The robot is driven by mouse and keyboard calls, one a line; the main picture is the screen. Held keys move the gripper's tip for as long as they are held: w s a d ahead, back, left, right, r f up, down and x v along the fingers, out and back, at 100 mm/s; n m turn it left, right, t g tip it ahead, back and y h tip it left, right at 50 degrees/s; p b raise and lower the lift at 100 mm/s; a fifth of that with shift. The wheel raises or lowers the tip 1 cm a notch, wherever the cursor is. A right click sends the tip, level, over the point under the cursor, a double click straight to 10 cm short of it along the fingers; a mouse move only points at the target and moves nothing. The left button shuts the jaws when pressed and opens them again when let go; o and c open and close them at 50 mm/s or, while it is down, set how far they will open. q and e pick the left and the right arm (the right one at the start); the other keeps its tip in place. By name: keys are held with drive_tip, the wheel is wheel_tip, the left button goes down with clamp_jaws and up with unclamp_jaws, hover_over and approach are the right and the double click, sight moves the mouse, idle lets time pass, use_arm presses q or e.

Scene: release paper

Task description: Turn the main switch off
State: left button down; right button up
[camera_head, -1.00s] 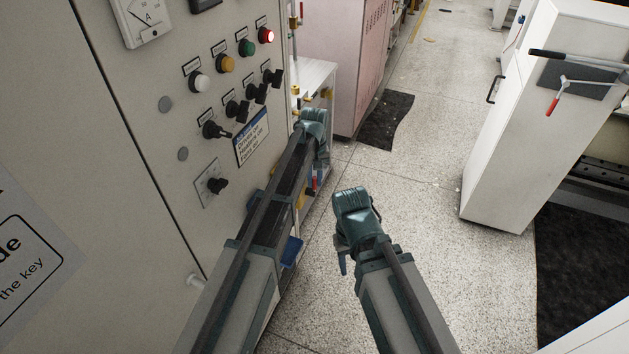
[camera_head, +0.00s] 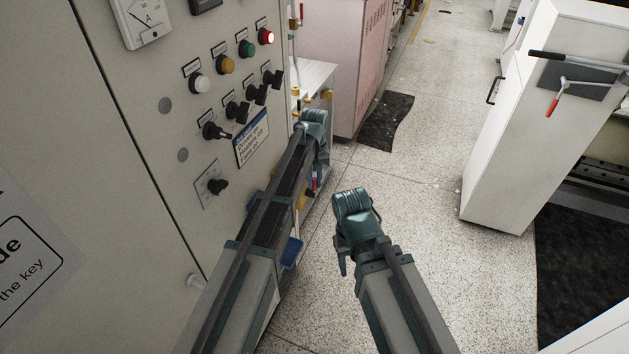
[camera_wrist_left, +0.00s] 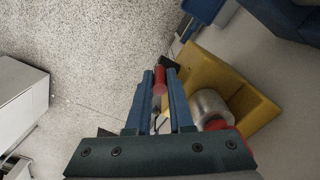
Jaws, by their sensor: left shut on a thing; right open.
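The main switch has a yellow plate (camera_wrist_left: 250,92), a silver round part (camera_wrist_left: 210,106) and a red handle (camera_wrist_left: 160,80) in the left wrist view. My left gripper (camera_wrist_left: 160,76) is shut on the red handle, with its two blue fingers on either side. In the head view, my left gripper (camera_head: 317,172) is at the cabinet's side, where a bit of yellow (camera_head: 302,198) shows; my arm hides most of the switch. My right gripper (camera_head: 342,262) hangs open and empty over the floor, right of the left arm.
The grey cabinet front (camera_head: 120,150) with knobs and lamps stands close on the left; one lamp (camera_head: 266,36) glows red. A pink cabinet (camera_head: 340,40) is behind. A white cabinet (camera_head: 510,130) stands at right.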

idle(0.6)
use_arm(q)
drive_tip(key=shift+w+d+f+g, duration=0.1)
drive_tip(key=shift+w+d+g, duration=0.15)
drive_tip(key=shift+w+g, duration=0.45)
drive_tip(key=g+b, duration=0.1)
drive_tip(key=g+y+b, duration=0.1)
drive_tip(key=shift+w+d+f+g, duration=0.15)
drive_tip(key=shift+w+g, duration=0.15)
drive_tip(key=shift+w, duration=0.1)
drive_tip(key=c, duration=1.1)
unclamp_jaws()
